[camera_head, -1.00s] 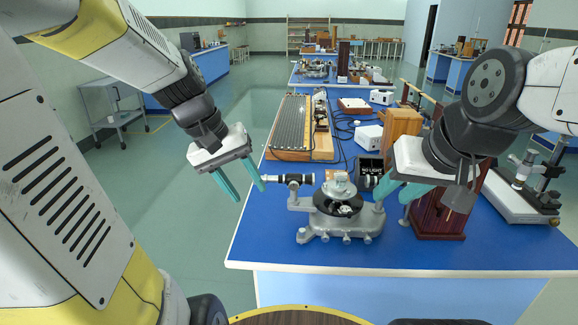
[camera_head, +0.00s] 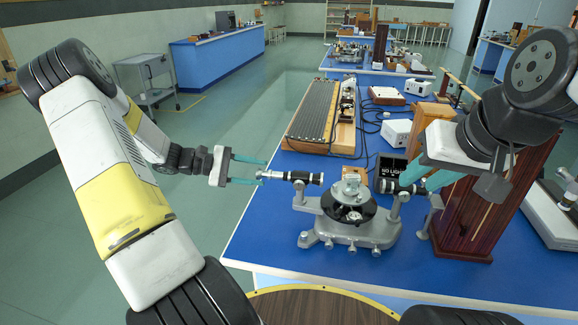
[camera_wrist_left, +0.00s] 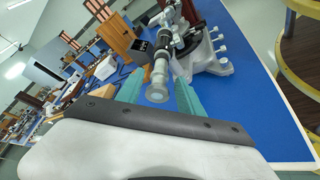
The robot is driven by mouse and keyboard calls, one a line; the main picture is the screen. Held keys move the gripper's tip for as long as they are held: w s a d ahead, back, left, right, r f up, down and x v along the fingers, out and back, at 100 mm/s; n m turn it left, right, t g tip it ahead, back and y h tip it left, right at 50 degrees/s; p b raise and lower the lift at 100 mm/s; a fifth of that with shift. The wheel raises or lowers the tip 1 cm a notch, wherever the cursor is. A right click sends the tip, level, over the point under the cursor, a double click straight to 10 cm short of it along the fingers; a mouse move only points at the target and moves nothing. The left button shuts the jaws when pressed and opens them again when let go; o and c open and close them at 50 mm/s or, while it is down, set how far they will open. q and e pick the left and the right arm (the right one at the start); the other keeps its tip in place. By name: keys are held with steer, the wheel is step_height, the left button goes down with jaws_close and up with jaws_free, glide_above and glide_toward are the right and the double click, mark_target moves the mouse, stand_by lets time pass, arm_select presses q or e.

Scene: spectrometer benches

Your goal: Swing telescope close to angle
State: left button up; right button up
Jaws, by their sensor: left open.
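The spectrometer (camera_head: 350,215) stands on the blue bench, with a small round table on top. Its telescope (camera_head: 292,177), a dark tube with pale ends, points left. My left gripper (camera_head: 265,171) is open, with its teal fingers level at the telescope's outer end. In the left wrist view, the telescope's round end (camera_wrist_left: 157,94) lies between the open fingers (camera_wrist_left: 158,92), with a gap at each side. My right gripper (camera_head: 417,184) has its fingers apart, above and beside the short tube (camera_head: 396,203) on the spectrometer's right; contact there cannot be told.
A dark wooden box (camera_head: 480,215) stands close right of the spectrometer. A black "NO LIGHT" box (camera_head: 390,172) is behind it. A long ribbed board (camera_head: 322,112) lies farther back. The bench's front left (camera_head: 265,240) is clear.

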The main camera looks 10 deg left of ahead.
mark_target(272, 174)
arm_select(q)
steer(key=x, duration=0.6)
steer(key=shift+d+f, duration=0.1)
steer(key=shift+d, duration=0.2)
jaws_close()
stand_by(1.1)
